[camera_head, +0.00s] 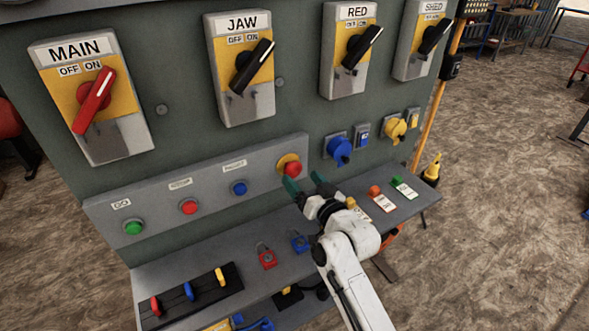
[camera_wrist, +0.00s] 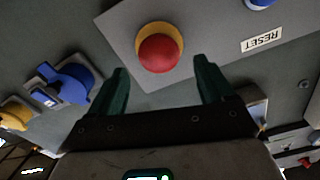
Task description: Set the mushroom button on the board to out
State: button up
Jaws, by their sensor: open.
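The red mushroom button (camera_head: 292,169) sits on a yellow collar at the right end of the grey button strip on the board. In the wrist view the button (camera_wrist: 159,54) shows large and near the top middle, on its yellow ring. My gripper (camera_head: 305,184) is open and empty just below and right of the button in the head view. In the wrist view its two green fingers (camera_wrist: 164,85) stand apart, with the button ahead between and beyond their tips. No contact with the button shows. Whether the button is in or out I cannot tell.
Green (camera_head: 133,228), red (camera_head: 189,207) and blue (camera_head: 239,188) buttons share the strip. A blue socket (camera_head: 339,149) is right of it. Rotary switches line the board above. A shelf below holds padlocks (camera_head: 268,258) and tags (camera_head: 384,203).

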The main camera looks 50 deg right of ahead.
aim_at(295, 171)
jog(key=shift+p+x, duration=0.3)
jog(key=shift+x, duration=2.25)
jog(key=shift+c, duration=0.4)
jog(key=c, duration=1.4)
jog(key=shift+s+a, duration=0.1)
jog(key=shift+s, duration=0.6)
jog(key=o, duration=1.2)
jog(key=shift+r, duration=0.15)
jog(key=shift+o, duration=1.4)
jog(key=shift+s+f, duration=0.1)
jog(key=shift+f, duration=0.1)
